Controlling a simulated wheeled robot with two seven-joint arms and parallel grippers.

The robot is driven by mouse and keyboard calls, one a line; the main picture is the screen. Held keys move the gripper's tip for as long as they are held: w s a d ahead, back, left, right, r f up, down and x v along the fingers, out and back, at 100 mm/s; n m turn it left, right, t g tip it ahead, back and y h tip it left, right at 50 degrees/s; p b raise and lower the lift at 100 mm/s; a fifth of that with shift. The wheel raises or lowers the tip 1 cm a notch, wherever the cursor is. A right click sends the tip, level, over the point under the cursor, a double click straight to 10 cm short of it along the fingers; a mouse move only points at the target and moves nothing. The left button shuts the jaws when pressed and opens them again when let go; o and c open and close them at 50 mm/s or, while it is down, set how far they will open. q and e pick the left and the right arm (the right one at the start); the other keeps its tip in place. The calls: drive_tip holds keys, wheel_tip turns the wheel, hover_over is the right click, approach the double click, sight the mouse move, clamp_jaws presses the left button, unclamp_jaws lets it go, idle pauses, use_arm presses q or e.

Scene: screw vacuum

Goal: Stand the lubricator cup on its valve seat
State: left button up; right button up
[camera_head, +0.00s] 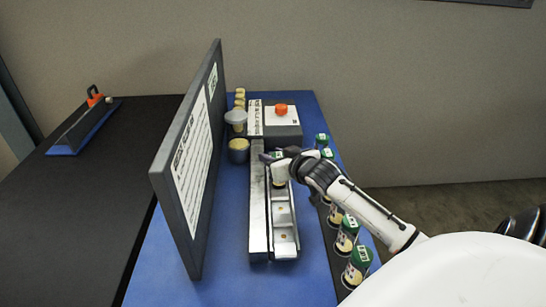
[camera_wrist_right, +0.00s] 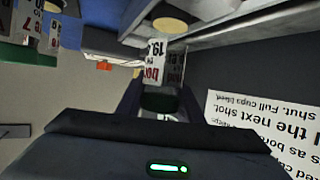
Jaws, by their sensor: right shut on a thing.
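My right gripper (camera_head: 275,157) is shut on a lubricator cup (camera_head: 279,180) with a green cap and a printed label. It holds the cup over the far part of a grey metal rail (camera_head: 257,220) with a row of light square seats (camera_head: 284,217). In the right wrist view the cup (camera_wrist_right: 164,66) shows between the fingers (camera_wrist_right: 160,103), its dark cap toward the palm. A round tan disc shows at its far end. I cannot tell whether the cup touches a seat. My left gripper is not in view.
Several green-capped cups (camera_head: 347,234) stand along the right edge. A grey box with an orange knob (camera_head: 281,109) stands behind the rail. A dark pot (camera_head: 239,151) and a tall sign panel (camera_head: 190,165) are at the left. The black table (camera_head: 80,220) is mostly clear.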

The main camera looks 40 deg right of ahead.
drive_tip(key=shift+f, duration=0.15)
drive_tip(key=o, duration=1.2)
drive_tip(key=shift+f, duration=0.1)
drive_tip(key=v, duration=1.2)
drive_tip(key=shift+a, duration=0.1)
